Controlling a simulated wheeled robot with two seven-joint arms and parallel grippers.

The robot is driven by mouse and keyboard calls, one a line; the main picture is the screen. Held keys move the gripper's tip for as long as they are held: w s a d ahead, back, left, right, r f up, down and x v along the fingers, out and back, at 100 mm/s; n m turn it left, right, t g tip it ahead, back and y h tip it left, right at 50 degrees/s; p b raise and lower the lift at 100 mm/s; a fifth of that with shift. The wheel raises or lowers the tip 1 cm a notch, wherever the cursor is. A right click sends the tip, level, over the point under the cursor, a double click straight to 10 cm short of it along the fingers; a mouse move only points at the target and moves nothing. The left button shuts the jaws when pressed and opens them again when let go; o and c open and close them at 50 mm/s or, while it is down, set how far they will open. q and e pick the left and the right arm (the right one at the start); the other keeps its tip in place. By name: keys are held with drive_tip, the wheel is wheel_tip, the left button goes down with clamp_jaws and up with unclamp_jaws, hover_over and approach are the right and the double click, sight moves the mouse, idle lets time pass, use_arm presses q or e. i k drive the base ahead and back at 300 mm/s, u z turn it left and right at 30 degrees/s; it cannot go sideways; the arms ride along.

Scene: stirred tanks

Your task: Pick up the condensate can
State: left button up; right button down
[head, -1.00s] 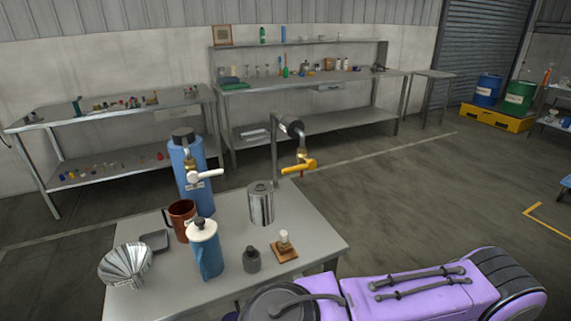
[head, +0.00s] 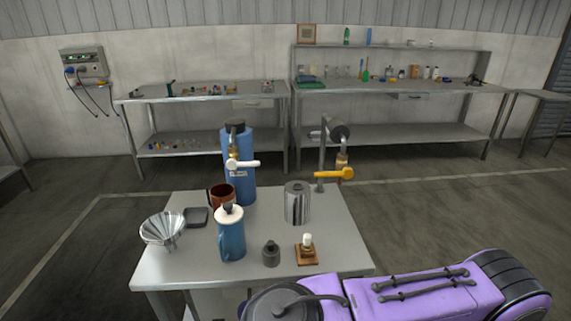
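A shiny cylindrical metal can (head: 297,205) with a flat lid stands upright toward the back right of the small steel table (head: 185,272). It is the only plain metal can on this table; I cannot read any label naming it the condensate can. A blue lidded jug (head: 231,240) and a brown mug (head: 221,194) stand to its left. Nothing is touching the can that I can see. A purple and black link of my own fills the lower right, in front of the table. Neither of my grippers is in view.
Behind the can are a blue cylinder (head: 240,185) with a white-handled tap and a pipe with a yellow-handled tap (head: 335,174). A metal funnel (head: 162,230), a dark weight-like piece (head: 270,254) and a small wooden-based item (head: 306,252) share the table. Shelved benches line the wall.

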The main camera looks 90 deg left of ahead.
sight(220, 194)
drive_tip(key=u, duration=2.4)
